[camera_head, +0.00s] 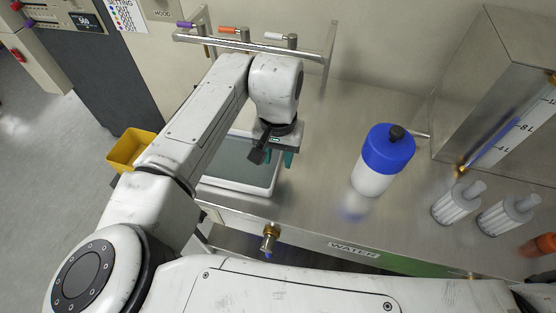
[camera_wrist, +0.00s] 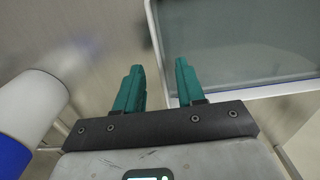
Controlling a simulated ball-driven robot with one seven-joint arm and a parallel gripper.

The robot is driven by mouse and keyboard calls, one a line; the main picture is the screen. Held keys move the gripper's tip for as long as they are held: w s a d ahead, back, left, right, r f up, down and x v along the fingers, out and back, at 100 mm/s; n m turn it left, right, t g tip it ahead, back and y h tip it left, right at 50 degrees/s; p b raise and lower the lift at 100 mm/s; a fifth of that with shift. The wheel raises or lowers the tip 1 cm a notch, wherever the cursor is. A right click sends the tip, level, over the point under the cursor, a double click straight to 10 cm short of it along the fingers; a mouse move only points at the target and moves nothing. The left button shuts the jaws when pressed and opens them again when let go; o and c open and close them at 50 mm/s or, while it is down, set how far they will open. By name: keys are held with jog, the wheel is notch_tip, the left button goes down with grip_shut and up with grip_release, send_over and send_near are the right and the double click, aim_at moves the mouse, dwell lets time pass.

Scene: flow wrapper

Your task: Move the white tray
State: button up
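The white tray (camera_head: 236,187) lies on the steel counter at its left part, with a white rim and a grey inside; my arm hides part of it. My gripper (camera_head: 277,160) has teal fingers and is at the tray's right end. In the wrist view my gripper (camera_wrist: 160,68) is open, its fingers apart with nothing held between them. The corner of the tray (camera_wrist: 162,65) shows there, its rim edge passing between the fingers in the picture. I cannot tell whether the fingers touch the rim or are above it.
A white bottle with a blue top (camera_head: 388,150) stands right of my gripper; it also shows in the wrist view (camera_wrist: 32,105). Clear filter cups (camera_head: 458,203) stand farther right. A yellow bin (camera_head: 128,148) is at left. A rail with coloured-handled valves (camera_head: 240,43) runs behind. Counter between tray and bottle is clear.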

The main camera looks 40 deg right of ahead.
notch_tip(320, 180, up, 8)
jog(key=shift+f, duration=0.15)
dwell(0.6)
